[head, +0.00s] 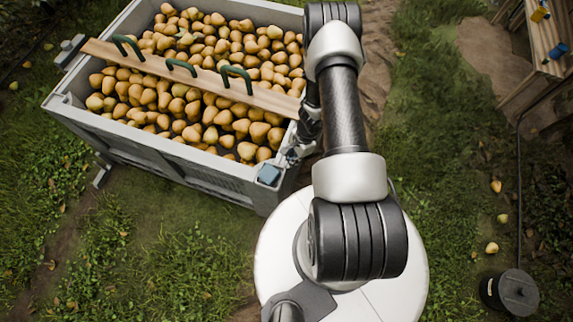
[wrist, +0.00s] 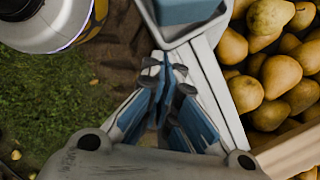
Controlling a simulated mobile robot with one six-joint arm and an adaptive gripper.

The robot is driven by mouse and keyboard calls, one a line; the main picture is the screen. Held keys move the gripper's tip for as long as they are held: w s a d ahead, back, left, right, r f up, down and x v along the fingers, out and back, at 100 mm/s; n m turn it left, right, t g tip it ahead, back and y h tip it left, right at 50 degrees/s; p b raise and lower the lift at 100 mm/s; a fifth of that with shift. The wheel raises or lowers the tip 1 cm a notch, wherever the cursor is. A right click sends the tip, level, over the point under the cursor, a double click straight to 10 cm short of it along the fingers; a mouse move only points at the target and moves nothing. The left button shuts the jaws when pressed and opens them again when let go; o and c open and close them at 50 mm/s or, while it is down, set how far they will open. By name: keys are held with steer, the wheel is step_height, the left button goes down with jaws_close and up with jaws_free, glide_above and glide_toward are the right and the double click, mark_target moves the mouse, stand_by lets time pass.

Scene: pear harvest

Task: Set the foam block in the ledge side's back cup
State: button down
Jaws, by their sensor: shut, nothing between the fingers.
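The blue foam block (head: 269,173) is at the near right corner of the pear bin. In the wrist view the block (wrist: 188,10) sits inside a pale grey square cup (wrist: 184,34) on the bin's rim, cut off by the top edge. My gripper (wrist: 166,78) is shut and empty, its fingertips just below the cup in the wrist view and apart from the block. In the head view my gripper (head: 294,154) is small and partly hidden by my arm, right of the block. A grey fixture (head: 72,46) shows at the bin's far left corner; whether it is a cup I cannot tell.
The grey bin (head: 190,166) is full of pears (head: 205,60). A wooden plank (head: 205,79) with green handles lies across it. A wooden bench (head: 545,45) stands at the upper right, and a dark round canister (head: 512,292) at the lower right. Grass surrounds the bin.

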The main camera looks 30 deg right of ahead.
mark_target(270, 175)
steer(key=shift+w+a+r+b, duration=0.1)
steer(key=shift+a+b, duration=0.25)
steer(key=shift+a, duration=1.1)
